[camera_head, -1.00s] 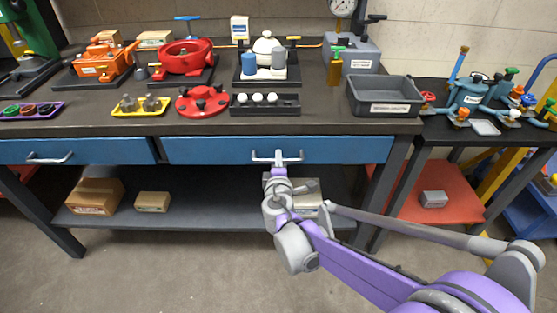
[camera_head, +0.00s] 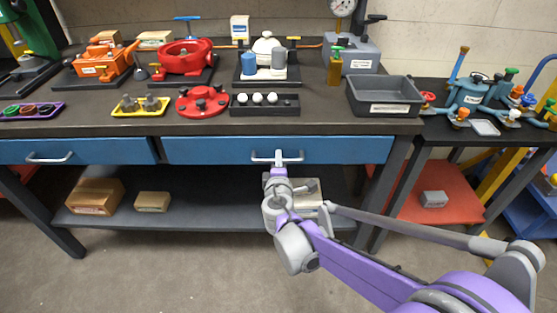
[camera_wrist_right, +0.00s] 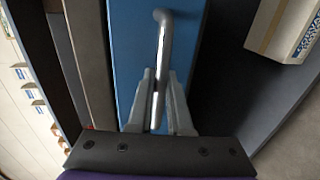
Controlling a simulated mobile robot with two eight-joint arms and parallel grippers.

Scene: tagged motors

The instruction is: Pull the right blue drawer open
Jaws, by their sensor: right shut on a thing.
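The right blue drawer (camera_head: 215,150) is a long panel under the workbench top, flush with the bench front. Its silver bar handle (camera_head: 262,159) sits near the middle of the panel. My right gripper (camera_head: 278,159) is at the handle. In the right wrist view, the gripper's two grey fingers (camera_wrist_right: 160,98) are shut on the handle (camera_wrist_right: 163,50), one on each side of the bar, with the blue drawer front (camera_wrist_right: 135,40) behind. My left gripper is not in view.
The left blue drawer (camera_head: 100,150) with its own handle is beside it. Above, the workbench top (camera_head: 130,128) holds several motor parts and a grey bin (camera_head: 385,97). Boxes (camera_head: 95,196) stand on the lower shelf (camera_head: 225,200). A darker side table (camera_head: 440,135) stands at the right.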

